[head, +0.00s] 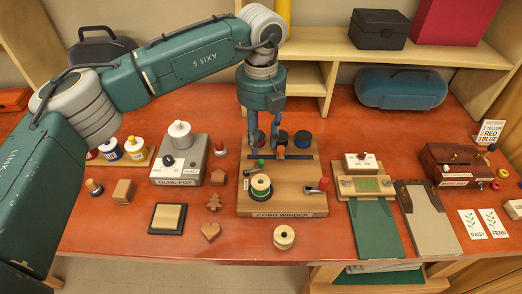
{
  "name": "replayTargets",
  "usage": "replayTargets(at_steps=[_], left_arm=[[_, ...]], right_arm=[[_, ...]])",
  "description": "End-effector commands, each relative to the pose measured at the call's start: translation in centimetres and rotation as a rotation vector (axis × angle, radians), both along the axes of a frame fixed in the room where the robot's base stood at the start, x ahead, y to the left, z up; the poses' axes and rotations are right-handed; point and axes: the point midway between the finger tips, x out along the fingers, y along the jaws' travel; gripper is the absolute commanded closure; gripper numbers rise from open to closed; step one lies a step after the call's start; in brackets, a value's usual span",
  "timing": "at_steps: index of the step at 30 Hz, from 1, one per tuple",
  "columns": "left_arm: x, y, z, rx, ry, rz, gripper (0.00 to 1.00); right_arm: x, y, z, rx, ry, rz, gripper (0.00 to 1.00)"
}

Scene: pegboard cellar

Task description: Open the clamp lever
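A small green-tipped lever (261,164) stands just behind the spool. A red-tipped crank handle (323,184) is at the board's right. I cannot tell for sure which part is the clamp lever. My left gripper (263,143) points down over the back of the winder, behind the green tip. Its fingers are apart, with nothing seen between them. An orange block (281,152) is beside its right finger. My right gripper is out of view.
A glue pot unit (180,158) stands left of the winder, with small wooden shapes (213,202) between. Dark and blue spools (303,139) stand at the winder's back. A green-padded fixture (366,184) is at right. A loose spool (284,237) lies in front.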

Motion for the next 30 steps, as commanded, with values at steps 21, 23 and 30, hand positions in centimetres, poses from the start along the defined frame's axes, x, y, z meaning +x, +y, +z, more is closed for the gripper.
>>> replayTargets(at_steps=[21,23,30], left_arm=[[0.0,0.0,4.2,0.000,0.001,0.000,0.67],[0.0,0.0,4.2,0.000,0.001,0.000,0.67],[0.0,0.0,7.0,0.000,0.000,0.000,0.67]], right_arm=[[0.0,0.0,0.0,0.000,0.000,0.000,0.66],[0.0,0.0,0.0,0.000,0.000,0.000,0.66],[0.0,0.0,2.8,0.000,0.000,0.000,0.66]])
